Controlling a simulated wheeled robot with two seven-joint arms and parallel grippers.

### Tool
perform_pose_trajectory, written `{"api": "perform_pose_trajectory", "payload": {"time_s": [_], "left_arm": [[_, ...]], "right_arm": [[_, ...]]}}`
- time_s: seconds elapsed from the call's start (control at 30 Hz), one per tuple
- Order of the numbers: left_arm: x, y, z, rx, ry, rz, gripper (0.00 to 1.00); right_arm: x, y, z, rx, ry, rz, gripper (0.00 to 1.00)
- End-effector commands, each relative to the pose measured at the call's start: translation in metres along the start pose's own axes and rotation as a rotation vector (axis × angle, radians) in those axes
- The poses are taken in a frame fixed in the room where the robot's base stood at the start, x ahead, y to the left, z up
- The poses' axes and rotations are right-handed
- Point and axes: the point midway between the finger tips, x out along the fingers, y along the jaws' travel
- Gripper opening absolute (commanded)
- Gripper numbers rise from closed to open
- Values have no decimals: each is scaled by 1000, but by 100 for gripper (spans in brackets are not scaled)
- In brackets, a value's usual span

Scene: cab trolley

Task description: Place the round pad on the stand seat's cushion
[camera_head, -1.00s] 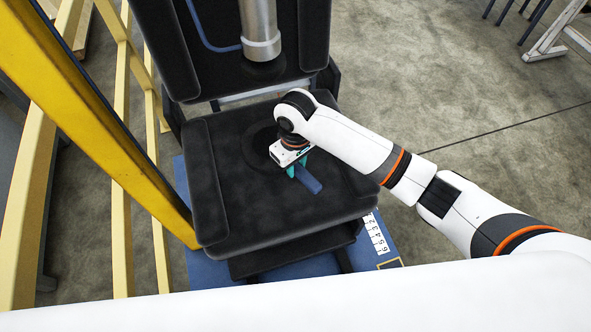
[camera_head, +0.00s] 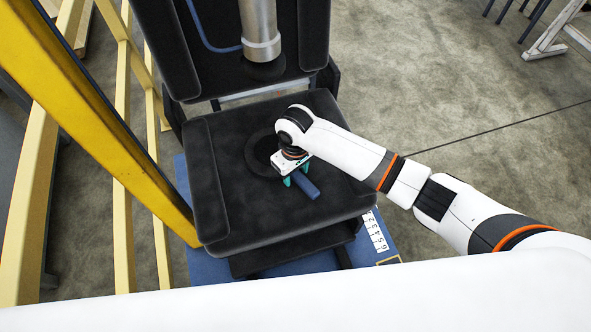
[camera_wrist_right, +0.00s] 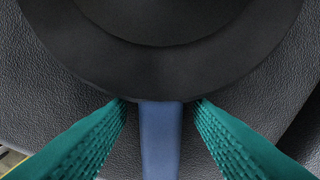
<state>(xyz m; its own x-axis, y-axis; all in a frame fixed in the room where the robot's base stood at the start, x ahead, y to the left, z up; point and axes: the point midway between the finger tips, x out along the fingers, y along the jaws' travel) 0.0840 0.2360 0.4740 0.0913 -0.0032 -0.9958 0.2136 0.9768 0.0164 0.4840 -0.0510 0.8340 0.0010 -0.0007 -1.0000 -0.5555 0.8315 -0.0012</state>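The round pad (camera_head: 258,150) is a flat black disc with a blue handle (camera_head: 307,187). It lies flat on the black seat cushion (camera_head: 235,215), inside its edges and partly hidden by my right wrist. My right gripper (camera_head: 298,173) is open, with its teal fingers on either side of the handle. The right wrist view shows the pad's stepped rim (camera_wrist_right: 160,75) and the handle (camera_wrist_right: 160,140) between the fingertips (camera_wrist_right: 160,102), with a gap on both sides. My left gripper is out of view.
The black backrest (camera_head: 175,45) rises behind the seat, with a grey metal cylinder (camera_head: 259,25) in front of it. A yellow post (camera_head: 100,120) and rails stand at the left. A blue base (camera_head: 300,266) lies below. Open concrete floor (camera_head: 440,90) is at the right.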

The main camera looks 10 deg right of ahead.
Motion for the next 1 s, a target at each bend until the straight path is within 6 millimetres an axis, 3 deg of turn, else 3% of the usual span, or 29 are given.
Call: {"api": "perform_pose_trajectory", "payload": {"time_s": [0.33, 0.7, 1.0], "left_arm": [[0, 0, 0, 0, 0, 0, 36], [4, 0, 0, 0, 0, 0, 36], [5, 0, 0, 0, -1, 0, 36]], "right_arm": [[-12, 0, 1, -1, -3, 1, 47], [-88, 0, 1, 0, -5, 0, 47], [-120, 0, 1, -1, -1, 0, 47]]}}
